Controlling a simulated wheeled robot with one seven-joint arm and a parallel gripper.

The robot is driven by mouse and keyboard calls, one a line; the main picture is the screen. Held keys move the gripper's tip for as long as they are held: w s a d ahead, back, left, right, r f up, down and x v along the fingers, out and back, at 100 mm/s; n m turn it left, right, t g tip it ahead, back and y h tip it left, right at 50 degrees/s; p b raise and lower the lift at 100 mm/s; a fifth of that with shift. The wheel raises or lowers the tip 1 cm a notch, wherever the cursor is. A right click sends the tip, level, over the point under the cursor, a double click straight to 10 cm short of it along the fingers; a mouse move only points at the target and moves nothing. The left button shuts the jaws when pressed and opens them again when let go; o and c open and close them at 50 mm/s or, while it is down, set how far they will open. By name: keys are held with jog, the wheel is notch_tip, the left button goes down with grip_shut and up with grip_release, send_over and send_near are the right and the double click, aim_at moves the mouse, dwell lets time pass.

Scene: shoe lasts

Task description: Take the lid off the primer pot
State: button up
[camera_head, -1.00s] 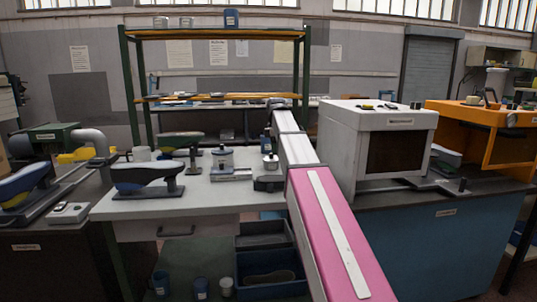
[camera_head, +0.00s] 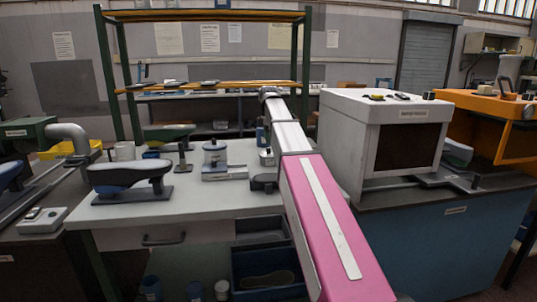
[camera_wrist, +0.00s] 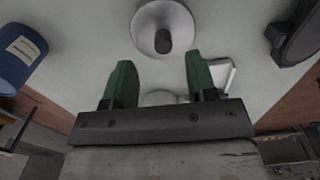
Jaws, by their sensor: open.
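A pale round pot lid with a dark knob (camera_wrist: 163,40) lies ahead of my gripper in the wrist view. It seems to be the small pot (camera_head: 266,157) beside my arm in the head view, partly hidden there. My gripper (camera_wrist: 158,72) is open and empty. Its two green fingers are spread, short of the knob in the picture, one to each side of its line. No label naming the primer pot is readable.
A blue labelled container (camera_wrist: 20,55) stands left in the wrist view, and a dark object (camera_wrist: 298,32) lies right. A shoe last on a stand (camera_head: 130,178) stands on the bench (camera_head: 210,205). A white cabinet (camera_head: 385,135) rises right of my arm.

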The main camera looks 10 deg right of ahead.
aim_at(269, 148)
jog(key=shift+s+a+f, duration=0.1)
jog(key=shift+s+f, duration=0.05)
jog(key=shift+f, duration=2.5)
grip_shut()
